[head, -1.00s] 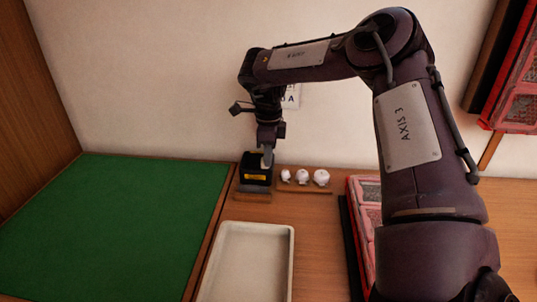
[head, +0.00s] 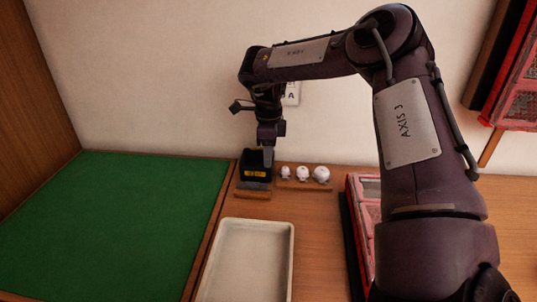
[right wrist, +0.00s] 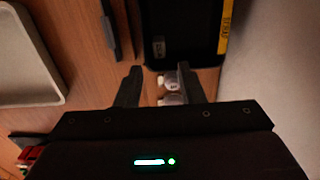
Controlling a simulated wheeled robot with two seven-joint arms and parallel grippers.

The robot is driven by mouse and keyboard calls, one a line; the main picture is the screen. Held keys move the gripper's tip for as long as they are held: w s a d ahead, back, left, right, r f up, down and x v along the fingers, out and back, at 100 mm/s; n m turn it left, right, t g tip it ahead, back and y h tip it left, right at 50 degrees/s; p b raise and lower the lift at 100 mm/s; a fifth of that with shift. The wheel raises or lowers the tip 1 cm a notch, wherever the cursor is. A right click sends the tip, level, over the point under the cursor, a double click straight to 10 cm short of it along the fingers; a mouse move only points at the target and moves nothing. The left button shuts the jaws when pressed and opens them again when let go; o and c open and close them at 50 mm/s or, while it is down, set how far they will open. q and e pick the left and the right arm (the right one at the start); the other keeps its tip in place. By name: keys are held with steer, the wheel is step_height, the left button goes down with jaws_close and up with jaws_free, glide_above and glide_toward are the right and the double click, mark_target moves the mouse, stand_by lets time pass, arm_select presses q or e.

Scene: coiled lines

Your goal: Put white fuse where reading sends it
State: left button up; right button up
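Three small white rounded pieces (head: 302,174) stand in a row on a low wooden strip by the back wall; I cannot tell which is the white fuse. Two of them show in the right wrist view (right wrist: 172,99), near the right finger. A black meter-like box (head: 256,164) with an amber display stands left of them; the display is too small to read. The box also shows in the right wrist view (right wrist: 187,25). My right gripper (head: 268,158) is in front of the box's right part. In the right wrist view its fingers (right wrist: 160,70) are apart and appear empty. My left gripper is out of view.
A grey pad on a wooden block (head: 253,193) lies before the box. An empty cream tray (head: 289,262) is in front. A green mat (head: 100,225) fills the left. Red-framed trays (head: 366,190) stand at right, partly behind my arm. A wall card (head: 291,94) is mostly hidden.

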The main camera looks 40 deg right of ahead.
step_height(320, 180, up, 13)
steer(key=p, duration=0.3)
steer(key=shift+f, duration=0.2)
